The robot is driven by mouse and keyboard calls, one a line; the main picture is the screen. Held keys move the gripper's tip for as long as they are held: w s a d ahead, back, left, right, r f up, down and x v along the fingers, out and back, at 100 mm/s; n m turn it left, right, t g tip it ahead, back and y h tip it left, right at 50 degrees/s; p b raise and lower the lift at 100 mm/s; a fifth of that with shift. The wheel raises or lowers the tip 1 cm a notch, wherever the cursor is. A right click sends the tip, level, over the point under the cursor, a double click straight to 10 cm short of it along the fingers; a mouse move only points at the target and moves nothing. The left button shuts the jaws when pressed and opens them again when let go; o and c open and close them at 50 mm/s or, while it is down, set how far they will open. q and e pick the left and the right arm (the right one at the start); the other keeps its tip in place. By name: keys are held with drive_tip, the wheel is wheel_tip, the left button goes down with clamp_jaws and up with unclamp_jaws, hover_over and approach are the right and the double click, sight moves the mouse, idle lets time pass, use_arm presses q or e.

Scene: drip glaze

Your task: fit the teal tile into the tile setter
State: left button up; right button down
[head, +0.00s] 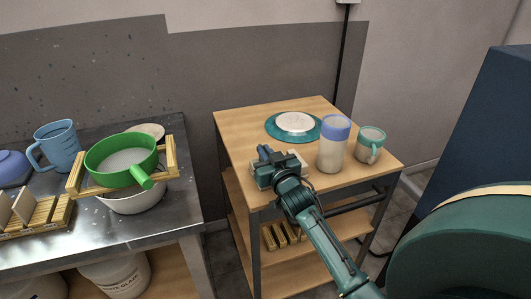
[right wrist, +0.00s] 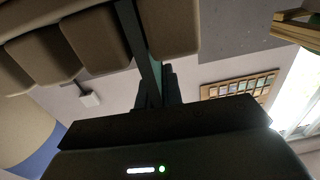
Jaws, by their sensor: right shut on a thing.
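My right gripper (head: 266,155) is over the front left part of the wooden cart top, and my arm comes up from below. In the right wrist view its fingers (right wrist: 162,88) are shut on a thin dark teal slab, which looks like the teal tile (right wrist: 143,45) seen nearly edge-on. The slab reaches up beside pale rounded blocks (right wrist: 88,45), likely the tile setter. I cannot tell whether it sits in a gap between them. In the head view the gripper hides most of the pale setter (head: 303,163) and the tile. My left gripper is not in view.
A blue-topped jar (head: 333,145) and a teal mug (head: 371,145) stand close right of the gripper. A teal-rimmed plate (head: 273,132) lies behind it. A steel table (head: 185,213) at left bears a green pan (head: 105,153) and a blue jug (head: 60,148).

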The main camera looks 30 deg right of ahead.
drive_tip(key=c, duration=1.5)
unclamp_jaws()
drive_tip(key=shift+s, duration=0.15)
drive_tip(key=shift+s+a+p, duration=0.2)
drive_tip(key=shift+s+p, duration=0.35)
drive_tip(key=shift+s, duration=0.35)
drive_tip(key=shift+s+a+p, duration=0.15)
drive_tip(key=shift+s+p, duration=0.4)
drive_tip(key=shift+s, duration=0.4)
drive_tip(key=shift+s+a+p, duration=0.2)
drive_tip(key=shift+s+p, duration=0.35)
drive_tip(key=shift+s, duration=0.35)
